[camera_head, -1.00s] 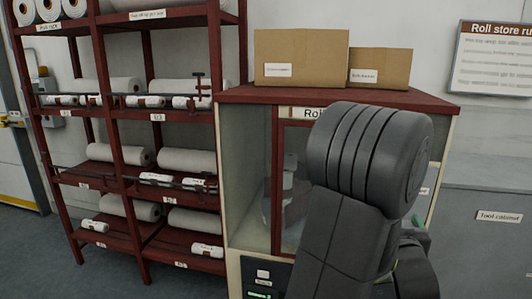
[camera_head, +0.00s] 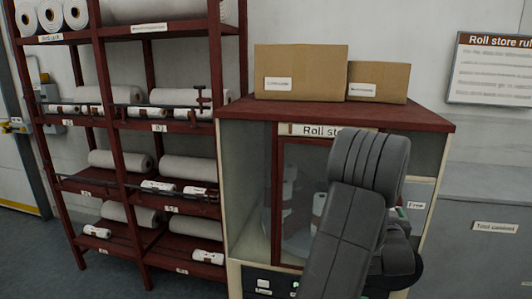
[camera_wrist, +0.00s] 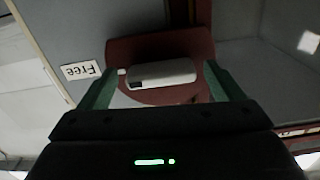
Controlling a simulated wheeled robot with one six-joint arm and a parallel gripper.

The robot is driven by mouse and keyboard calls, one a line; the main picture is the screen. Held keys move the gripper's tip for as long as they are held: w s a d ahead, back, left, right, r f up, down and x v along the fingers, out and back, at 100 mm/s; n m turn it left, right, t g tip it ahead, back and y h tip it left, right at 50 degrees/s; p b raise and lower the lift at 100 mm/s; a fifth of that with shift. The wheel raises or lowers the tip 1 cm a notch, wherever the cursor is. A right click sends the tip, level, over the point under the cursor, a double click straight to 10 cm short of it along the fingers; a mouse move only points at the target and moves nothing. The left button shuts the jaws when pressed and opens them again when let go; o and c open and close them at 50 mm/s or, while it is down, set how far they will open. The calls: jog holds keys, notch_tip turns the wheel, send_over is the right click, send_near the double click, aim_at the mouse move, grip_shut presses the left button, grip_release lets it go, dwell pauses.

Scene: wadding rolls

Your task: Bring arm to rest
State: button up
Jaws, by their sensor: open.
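My gripper (camera_wrist: 160,92) is open in the wrist view, its two green fingers spread apart. A white roll (camera_wrist: 163,73) on a dark red surface (camera_wrist: 130,48) shows beyond and between the fingers; I cannot tell that anything touches it. In the head view my dark grey arm stands in front of the cabinet labelled "Roll st..." (camera_head: 250,190) and hides part of its right side. My gripper's fingers are hidden behind the arm there.
A red shelf rack (camera_head: 135,150) with several white rolls stands at the left. Two cardboard boxes (camera_head: 300,72) (camera_head: 378,82) sit on the cabinet top. A grey tool cabinet (camera_head: 480,235) is at the right. A "Free" label (camera_wrist: 80,70) is beside the fingers in the wrist view.

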jog(key=shift+r+m+p, duration=0.25)
jog(key=shift+m+p, duration=0.35)
jog(key=shift+p, duration=1.1)
